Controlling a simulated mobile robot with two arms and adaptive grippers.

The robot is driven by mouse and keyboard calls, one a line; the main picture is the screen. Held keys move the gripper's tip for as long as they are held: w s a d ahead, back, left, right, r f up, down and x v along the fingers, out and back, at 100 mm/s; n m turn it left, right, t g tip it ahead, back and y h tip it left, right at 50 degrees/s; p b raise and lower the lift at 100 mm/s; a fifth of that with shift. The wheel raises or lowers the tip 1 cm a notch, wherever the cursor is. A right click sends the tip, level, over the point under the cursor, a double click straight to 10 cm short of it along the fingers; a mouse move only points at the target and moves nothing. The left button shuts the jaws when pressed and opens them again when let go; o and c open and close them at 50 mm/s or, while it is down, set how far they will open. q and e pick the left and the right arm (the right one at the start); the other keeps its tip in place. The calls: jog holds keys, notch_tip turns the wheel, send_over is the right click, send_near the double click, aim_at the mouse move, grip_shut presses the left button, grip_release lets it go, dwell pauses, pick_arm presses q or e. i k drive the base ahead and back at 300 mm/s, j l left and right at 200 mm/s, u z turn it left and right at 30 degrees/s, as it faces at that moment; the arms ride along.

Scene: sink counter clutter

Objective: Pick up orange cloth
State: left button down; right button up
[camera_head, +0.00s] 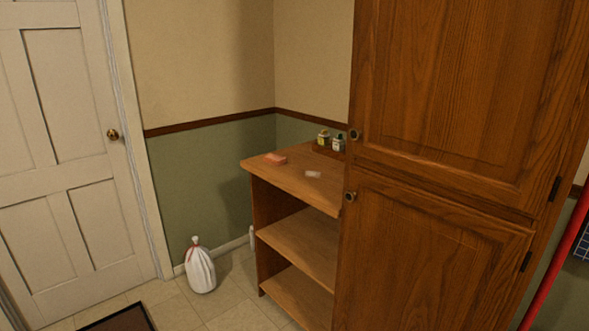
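A small folded orange cloth (275,159) lies on top of the wooden shelf unit (300,181), near its back left edge. It looks flat and nothing covers it. Neither of my grippers shows in the head view, and nothing touches the cloth.
A small pale item (313,174) and several small bottles or jars (324,139) are on the shelf top. A tall wooden cabinet (433,230) blocks its right side. A tied white bag (200,268) and a dark mat (119,320) are on the floor, near a white door (75,150).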

aim_at(275, 160)
jog(key=i+j, duration=0.4)
jog(key=i, duration=0.15)
jog(key=i+j, duration=0.45)
jog(key=i, duration=0.15)
